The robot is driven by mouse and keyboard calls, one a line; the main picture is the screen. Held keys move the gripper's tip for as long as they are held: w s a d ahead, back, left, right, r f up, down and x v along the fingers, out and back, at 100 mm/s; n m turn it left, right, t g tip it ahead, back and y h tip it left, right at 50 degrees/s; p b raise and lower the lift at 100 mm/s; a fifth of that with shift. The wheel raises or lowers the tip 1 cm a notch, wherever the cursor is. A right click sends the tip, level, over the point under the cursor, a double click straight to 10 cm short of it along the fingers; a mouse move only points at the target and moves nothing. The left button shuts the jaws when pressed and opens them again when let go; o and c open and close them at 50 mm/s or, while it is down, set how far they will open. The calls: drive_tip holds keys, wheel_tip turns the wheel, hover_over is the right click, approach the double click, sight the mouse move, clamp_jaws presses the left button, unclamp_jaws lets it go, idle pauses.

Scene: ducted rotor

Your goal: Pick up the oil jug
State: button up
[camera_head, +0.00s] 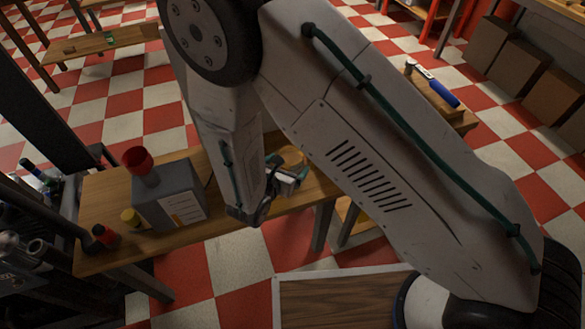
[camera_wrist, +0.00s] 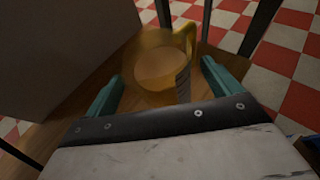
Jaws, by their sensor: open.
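The oil jug (camera_wrist: 158,62) is a translucent amber jug with a handle on its right side in the wrist view. It stands on the wooden bench (camera_head: 110,195). In the head view, a yellowish part of the jug (camera_head: 291,156) shows just behind my gripper, and my arm hides the rest. My gripper (camera_wrist: 165,88) is open, with its teal fingers apart on either side of the jug in the wrist view. I cannot tell whether either finger touches it. My gripper (camera_head: 286,178) is low over the bench in the head view.
A large grey box (camera_head: 168,197) with a red funnel-like cup (camera_head: 138,160) on top stands on the bench, left of my gripper. A small yellow item (camera_head: 130,217) and a red-topped item (camera_head: 104,236) are beside it. A blue-handled tool (camera_head: 443,94) lies to the right.

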drive_tip(key=x, duration=0.3)
drive_tip(key=shift+d+f, duration=0.1)
drive_tip(key=c, duration=1.4)
